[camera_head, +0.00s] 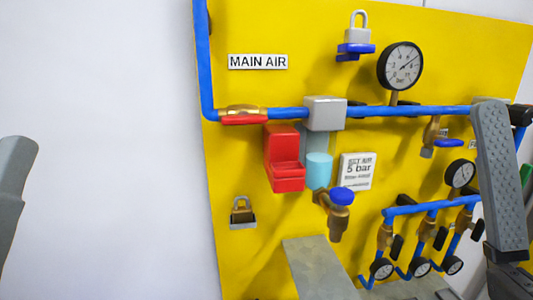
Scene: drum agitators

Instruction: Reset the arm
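Part of my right gripper (498,175), a long grey dimpled finger with a dark base, stands upright at the right edge. It covers the right end of the panel's pipework. At the left edge, a smooth grey piece that seems to be part of my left gripper (14,190) is cut off by the frame. It is in front of the bare white wall, apart from the panel. The task names no object.
A yellow panel (250,205) carries blue pipes, a red valve handle (243,119), a red block (284,160), a large gauge (400,66), several small gauges and two padlocks, one hanging at the top (357,28). A grey plate (318,265) juts up at bottom centre. The space at left is free.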

